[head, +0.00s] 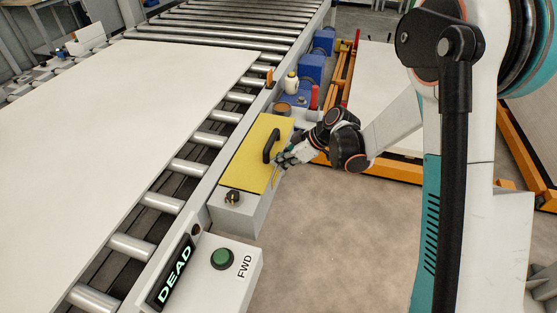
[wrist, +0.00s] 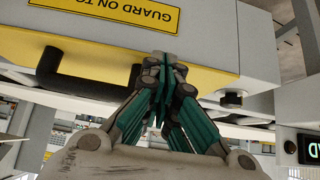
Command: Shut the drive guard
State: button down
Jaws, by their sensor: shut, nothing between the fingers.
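The drive guard is a yellow lid (head: 252,150) with a black handle (head: 271,146), lying over a grey box (head: 240,220) beside the roller conveyor. I cannot tell from here whether it sits fully down. In the wrist view a yellow edge (wrist: 210,84) of it runs across below a label plate (wrist: 110,12) reading upside down "GUARD ON TO". My gripper (head: 275,180) is at the lid's right edge, below the handle. In the wrist view its green fingers (wrist: 162,62) are together and empty, close to the yellow edge; contact is unclear.
A dark knob (head: 232,197) is at the box's near end. A control box with a green FWD button (head: 222,258) and a "DEAD" display (head: 175,268) is nearer. A large white panel (head: 110,130) lies on the rollers. Blue motors (head: 310,68) stand behind.

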jog(key=shift+d+f, duration=0.2)
jog(key=shift+f, duration=0.95)
